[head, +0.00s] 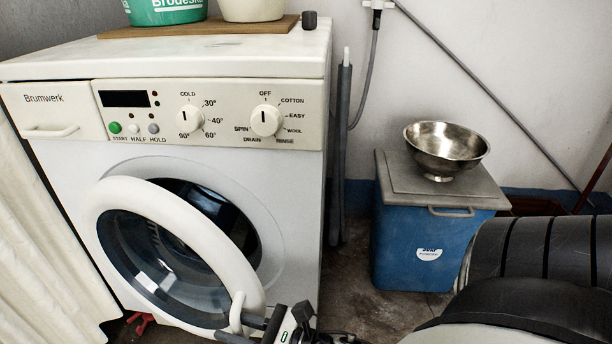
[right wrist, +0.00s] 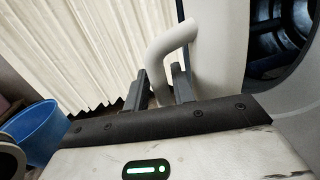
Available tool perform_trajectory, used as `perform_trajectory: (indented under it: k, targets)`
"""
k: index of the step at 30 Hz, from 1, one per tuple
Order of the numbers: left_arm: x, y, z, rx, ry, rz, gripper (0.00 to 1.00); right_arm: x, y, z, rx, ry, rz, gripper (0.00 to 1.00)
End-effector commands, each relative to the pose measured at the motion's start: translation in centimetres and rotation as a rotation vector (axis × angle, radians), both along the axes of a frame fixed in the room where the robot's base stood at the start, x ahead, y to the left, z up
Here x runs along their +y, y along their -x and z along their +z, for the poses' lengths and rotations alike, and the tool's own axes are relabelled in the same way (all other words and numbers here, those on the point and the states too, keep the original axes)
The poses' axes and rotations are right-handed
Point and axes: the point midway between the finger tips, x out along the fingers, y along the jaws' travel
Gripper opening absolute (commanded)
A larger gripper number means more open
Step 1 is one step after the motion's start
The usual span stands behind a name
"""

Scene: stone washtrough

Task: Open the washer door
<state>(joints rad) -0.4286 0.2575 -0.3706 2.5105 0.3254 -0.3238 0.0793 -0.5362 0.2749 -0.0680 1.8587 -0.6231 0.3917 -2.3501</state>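The white washer (head: 230,170) stands at the left of the head view. Its round door (head: 120,200), a white ring with dark glass, is partly open, swung out from the front with the dark drum opening showing behind it. The white door handle (head: 237,312) is at the ring's lower right; it also shows in the right wrist view (right wrist: 172,42). My right gripper (head: 245,327) is at the handle, with one finger on each side of the bar, and looks closed on it. Contact at the fingertips is partly hidden. My left gripper is not in view.
A blue bin (head: 420,250) with a grey lid and a metal bowl (head: 445,150) stands right of the washer. A cream curtain (head: 40,250) hangs close at left. A board (head: 200,27) with tubs lies on top. Floor between washer and bin is clear.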

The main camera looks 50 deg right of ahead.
Motion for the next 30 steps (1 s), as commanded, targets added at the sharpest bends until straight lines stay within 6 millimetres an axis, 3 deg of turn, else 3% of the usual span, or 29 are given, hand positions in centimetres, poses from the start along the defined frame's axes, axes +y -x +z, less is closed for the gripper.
perform_trajectory:
  k: [9, 15, 21, 30]
  targets:
    - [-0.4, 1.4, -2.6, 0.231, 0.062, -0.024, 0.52, -3.1, 6.9, 0.1, 0.007, 0.001, -0.004, 0.25]
    - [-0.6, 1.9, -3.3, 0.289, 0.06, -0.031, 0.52, -4.9, 10.7, 0.1, 0.005, 0.0, -0.002, 0.25]
    - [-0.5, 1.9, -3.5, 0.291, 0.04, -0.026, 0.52, -5.8, 12.7, 0.0, 0.003, 0.0, -0.001, 0.25]
    - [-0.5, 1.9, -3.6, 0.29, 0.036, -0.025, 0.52, -6.0, 13.2, 0.0, 0.002, 0.0, 0.0, 0.25]
